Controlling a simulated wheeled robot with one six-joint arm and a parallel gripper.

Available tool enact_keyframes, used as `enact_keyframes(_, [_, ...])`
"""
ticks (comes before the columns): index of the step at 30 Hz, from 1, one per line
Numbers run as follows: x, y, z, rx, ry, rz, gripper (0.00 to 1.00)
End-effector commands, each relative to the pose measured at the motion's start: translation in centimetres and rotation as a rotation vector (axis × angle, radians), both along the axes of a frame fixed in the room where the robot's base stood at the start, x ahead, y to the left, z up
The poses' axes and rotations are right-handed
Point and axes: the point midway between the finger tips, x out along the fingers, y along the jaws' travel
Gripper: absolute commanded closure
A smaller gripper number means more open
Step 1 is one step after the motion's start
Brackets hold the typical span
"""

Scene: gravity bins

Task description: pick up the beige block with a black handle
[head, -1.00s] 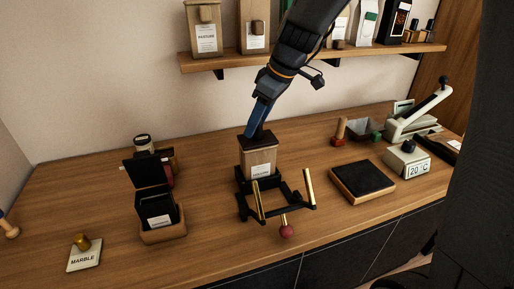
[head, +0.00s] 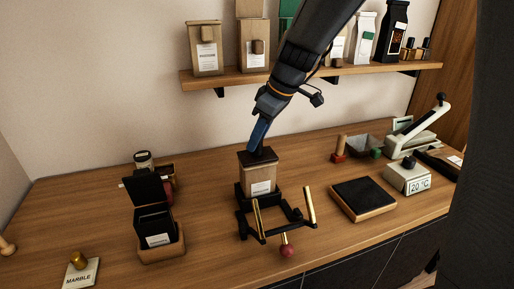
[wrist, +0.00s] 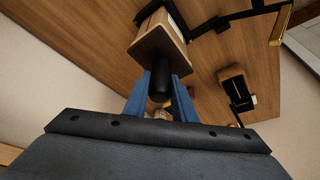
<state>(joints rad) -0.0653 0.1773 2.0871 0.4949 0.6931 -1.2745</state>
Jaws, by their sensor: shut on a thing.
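A tan block (head: 261,173) with a dark top and a white label stands upright in a black holder (head: 244,193) at the middle of the counter. In the wrist view, the block (wrist: 172,30) has a black cylindrical handle (wrist: 160,82) on its top. My gripper (head: 257,146) comes down from above, its blue fingers closed around this handle; the fingers also show in the wrist view (wrist: 162,100). A second pale block (head: 406,178), with a black knob and a "20 °C" display, stands apart at the right.
A black frame with brass posts (head: 283,218) is just in front of the block. A black bin (head: 155,222) is left, a dark pad (head: 363,198) right. A shelf (head: 330,76) with bags is behind. Open counter lies between block and bin.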

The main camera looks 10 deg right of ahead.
Motion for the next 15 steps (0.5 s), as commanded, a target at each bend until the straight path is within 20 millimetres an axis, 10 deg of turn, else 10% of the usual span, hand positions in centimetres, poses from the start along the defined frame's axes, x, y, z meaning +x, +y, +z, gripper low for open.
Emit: enact_keyframes(15, [0.2, 0.0, 7.1, 0.000, -0.007, 0.000, 1.00])
